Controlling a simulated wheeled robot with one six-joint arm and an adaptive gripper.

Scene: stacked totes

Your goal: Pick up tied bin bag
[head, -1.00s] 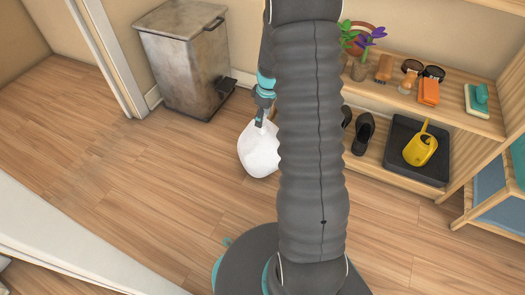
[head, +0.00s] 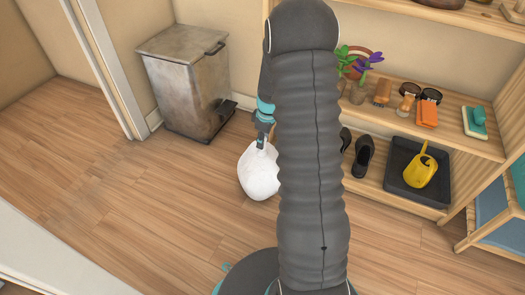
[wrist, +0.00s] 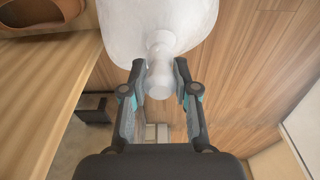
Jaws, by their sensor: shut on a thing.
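The tied bin bag (head: 260,174) is a white, rounded bag seen in the head view just left of my arm. My gripper (head: 262,142) is at its top, shut on the tied neck. In the wrist view the bag (wrist: 157,25) fills the top of the picture, and its neck sits between the two fingers of my gripper (wrist: 160,82). My arm hides the bag's right edge in the head view. I cannot tell for sure whether the bag's bottom touches the floor.
A metal pedal bin (head: 187,85) stands behind and left of the bag. The wooden floor (head: 150,215) at left is clear.

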